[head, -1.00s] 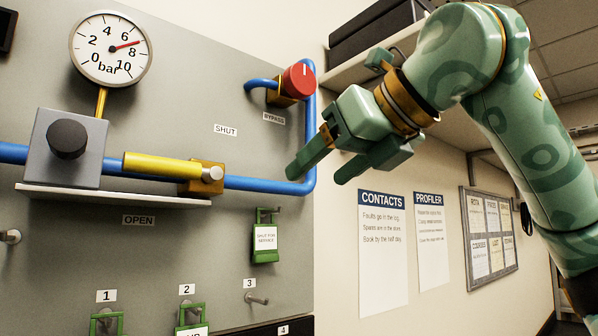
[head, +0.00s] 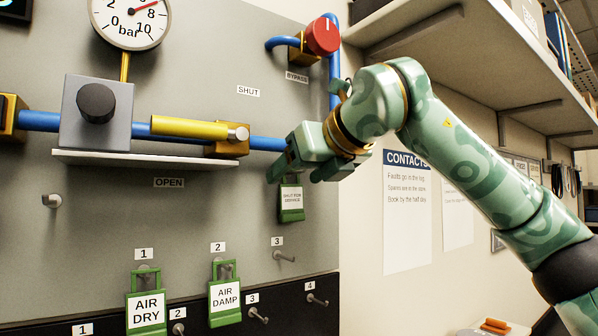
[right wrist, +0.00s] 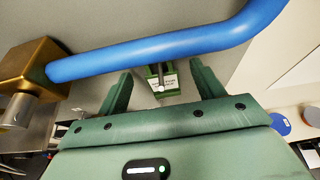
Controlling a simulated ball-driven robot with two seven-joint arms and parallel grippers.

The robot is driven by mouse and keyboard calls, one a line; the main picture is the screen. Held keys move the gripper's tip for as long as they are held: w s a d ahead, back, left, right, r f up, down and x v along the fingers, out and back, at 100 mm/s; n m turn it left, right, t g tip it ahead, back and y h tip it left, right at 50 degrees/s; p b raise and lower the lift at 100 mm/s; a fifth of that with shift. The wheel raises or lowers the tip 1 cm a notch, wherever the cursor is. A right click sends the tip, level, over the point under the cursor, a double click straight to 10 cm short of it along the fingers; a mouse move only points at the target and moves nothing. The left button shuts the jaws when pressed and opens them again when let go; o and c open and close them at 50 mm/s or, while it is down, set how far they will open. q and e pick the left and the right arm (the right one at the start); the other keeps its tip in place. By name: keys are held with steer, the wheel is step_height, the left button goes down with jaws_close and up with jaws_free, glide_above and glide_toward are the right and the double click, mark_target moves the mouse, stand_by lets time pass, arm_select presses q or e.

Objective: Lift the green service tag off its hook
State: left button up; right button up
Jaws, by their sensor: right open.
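The green service tag (head: 291,203) with its white "SHUT FOR SERVICE" label hangs on the grey panel below the blue pipe. Its upper part is hidden behind my right gripper (head: 297,174) in the head view. My right gripper is open and empty, in front of the panel just above the tag's label. In the right wrist view the tag (right wrist: 171,84) shows between the two spread fingers, farther off, with the light-tipped hook (right wrist: 160,87) at it. The fingers do not appear to touch the tag. My left gripper is not in view.
The blue pipe (head: 268,143) runs across just behind my right gripper. The red bypass knob (head: 322,36) is above. The yellow lever (head: 190,128) is to the left. The green AIR DAMP tag (head: 225,297) and AIR DRY tag (head: 147,309) hang lower left. Hook 3 (head: 284,257) is bare.

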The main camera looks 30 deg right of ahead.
steer(key=shift+w+f, duration=0.2)
steer(key=shift+w, duration=0.25)
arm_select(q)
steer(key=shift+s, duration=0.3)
arm_select(e)
steer(key=shift+s, duration=0.1)
steer(key=shift+c, duration=1.2)
jaws_close()
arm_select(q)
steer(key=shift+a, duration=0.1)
arm_select(e)
steer(key=shift+r, duration=0.1)
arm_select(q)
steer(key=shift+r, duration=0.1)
arm_select(e)
steer(key=shift+s, duration=0.1)
arm_select(q)
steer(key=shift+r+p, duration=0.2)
steer(key=shift+p, duration=0.1)
arm_select(e)
steer(key=shift+s+d+r, duration=0.15)
steer(key=shift+s+r, duration=0.35)
steer(key=shift+s, duration=0.05)
